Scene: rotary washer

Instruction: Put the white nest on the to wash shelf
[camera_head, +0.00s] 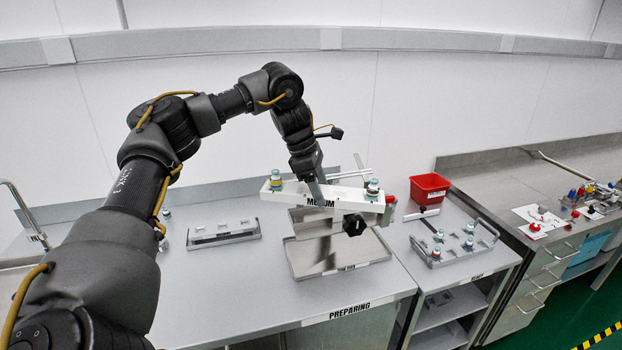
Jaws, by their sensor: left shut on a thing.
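The white nest (345,203), a long white bar with a dark "MEDIUM"-like label, hangs in the air above the table marked PREPARING (218,283). It carries small teal-and-metal parts near its two ends and a black knob at its lower right. My left gripper (318,190) is shut on the nest near its middle, coming down from above; the fingertips are partly hidden. My right gripper is not in view. A lower unit with open shelves (440,314) stands right of the table; I cannot read any "to wash" label.
A metal tray (300,262) lies below the nest. A grey nest-like holder (222,234) is to the left. On the right unit's top are a red bin (430,188) and a metal rack (455,244). A steel counter with drawers (540,262) stands farther right.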

